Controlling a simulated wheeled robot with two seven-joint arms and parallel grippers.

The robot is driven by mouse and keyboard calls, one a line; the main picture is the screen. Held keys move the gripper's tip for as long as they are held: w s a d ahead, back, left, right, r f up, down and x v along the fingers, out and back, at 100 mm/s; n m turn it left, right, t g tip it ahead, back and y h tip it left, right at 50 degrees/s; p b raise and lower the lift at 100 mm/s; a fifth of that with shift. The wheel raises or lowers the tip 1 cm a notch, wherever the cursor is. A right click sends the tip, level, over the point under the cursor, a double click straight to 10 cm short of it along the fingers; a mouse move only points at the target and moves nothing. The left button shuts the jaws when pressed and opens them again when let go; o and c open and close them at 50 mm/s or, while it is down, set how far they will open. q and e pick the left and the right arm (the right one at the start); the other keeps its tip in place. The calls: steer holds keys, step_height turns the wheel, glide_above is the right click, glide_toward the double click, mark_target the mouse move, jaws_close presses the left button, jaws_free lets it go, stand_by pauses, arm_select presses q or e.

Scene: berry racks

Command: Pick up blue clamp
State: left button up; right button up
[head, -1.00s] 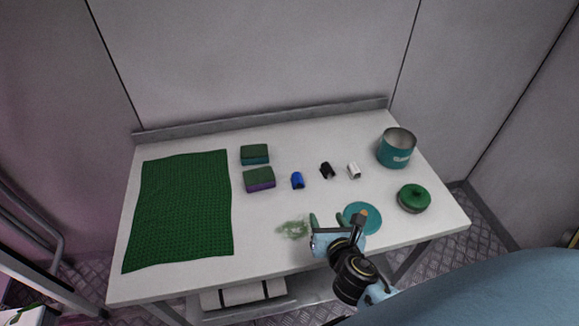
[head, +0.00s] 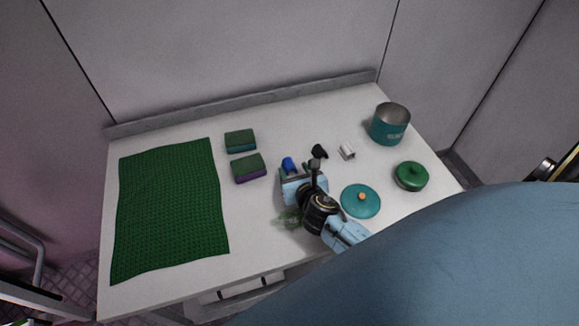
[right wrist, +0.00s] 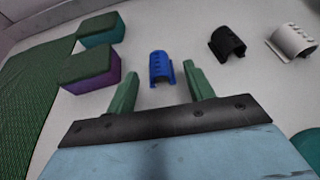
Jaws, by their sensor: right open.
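The blue clamp (head: 288,165) lies on the white table near its middle. In the right wrist view the blue clamp (right wrist: 161,67) sits just beyond and between the fingertips, a small half-round piece with an open underside. My right gripper (right wrist: 160,82) is open, its two green fingers apart and empty. In the head view my right gripper (head: 296,172) is right in front of the blue clamp, and its body hides part of the table. Whether a finger touches the clamp cannot be told. My left gripper is not in view.
A black clamp (head: 319,152) and a white clamp (head: 347,151) lie to the right. Two sponges (head: 248,168) and a green cloth (head: 170,210) lie left. A teal pot (head: 390,125), green-lidded container (head: 411,176) and teal lid (head: 361,201) stand right. A greenish clear item (head: 287,219) lies in front.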

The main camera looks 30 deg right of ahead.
mark_target(292, 169)
steer(key=x, duration=0.3)
steer(key=shift+s+a+f+b, duration=0.1)
steer(key=shift+a+f+b, duration=0.1)
steer(key=shift+b, duration=0.15)
steer(key=shift+w+d+f, duration=0.1)
steer(key=shift+w+d, duration=0.05)
steer(key=shift+w, duration=0.3)
steer(key=c, duration=0.9)
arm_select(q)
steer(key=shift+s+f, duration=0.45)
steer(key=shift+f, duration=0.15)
